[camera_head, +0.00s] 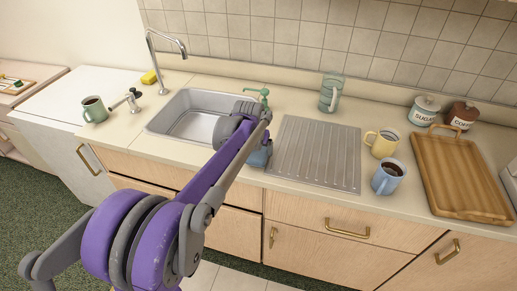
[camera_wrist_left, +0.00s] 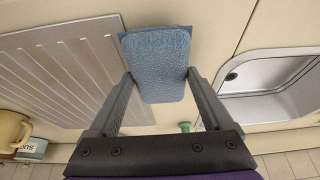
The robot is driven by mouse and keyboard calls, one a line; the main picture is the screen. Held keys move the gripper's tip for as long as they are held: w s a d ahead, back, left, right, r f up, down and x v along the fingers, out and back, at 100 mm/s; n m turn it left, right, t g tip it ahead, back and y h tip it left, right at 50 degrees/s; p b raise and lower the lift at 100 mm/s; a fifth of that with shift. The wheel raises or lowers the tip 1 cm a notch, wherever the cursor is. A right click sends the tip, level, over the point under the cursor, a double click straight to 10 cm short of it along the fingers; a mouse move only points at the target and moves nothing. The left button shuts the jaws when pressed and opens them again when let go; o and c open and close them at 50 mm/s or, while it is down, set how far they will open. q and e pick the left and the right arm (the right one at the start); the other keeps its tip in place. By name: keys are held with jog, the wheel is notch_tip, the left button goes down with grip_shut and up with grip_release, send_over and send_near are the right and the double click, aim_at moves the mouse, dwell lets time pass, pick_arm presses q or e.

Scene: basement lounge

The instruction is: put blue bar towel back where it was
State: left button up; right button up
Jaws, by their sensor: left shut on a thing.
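The blue bar towel (camera_wrist_left: 157,62) is a small folded textured pad. In the left wrist view it sits between the two fingers of my left gripper (camera_wrist_left: 158,78), which is shut on it. In the head view my left gripper (camera_head: 256,128) is over the counter between the sink and the drainboard. Part of the towel (camera_head: 260,157) shows below it, near the counter's front edge; the rest is hidden by my arm. I cannot tell whether the towel touches the counter. My right gripper is not in view.
The sink (camera_head: 166,121) lies left, the ribbed metal drainboard (camera_head: 318,153) right. Yellow (camera_head: 383,143) and blue (camera_head: 387,178) mugs and a wooden tray (camera_head: 440,178) are further right.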

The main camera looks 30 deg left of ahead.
pick_arm(q)
jog(key=shift+f+b, duration=0.35)
jog(key=shift+f, duration=0.3)
jog(key=o, duration=1)
jog(key=shift+r, duration=0.1)
jog(key=shift+r, duration=0.2)
jog(key=p+v, duration=0.1)
jog(key=v, duration=1.1)
jog(key=s+d+f+m, duration=0.1)
jog(key=s+d+f, duration=0.3)
jog(key=s, duration=0.4)
jog(key=s+d+f+m, duration=0.1)
jog(key=s+d+f, duration=0.4)
jog(key=s, duration=0.3)
jog(key=s+d+f+t+h, duration=0.1)
jog(key=s+d+f, duration=0.4)
jog(key=s, duration=0.3)
jog(key=shift+m, duration=0.4)
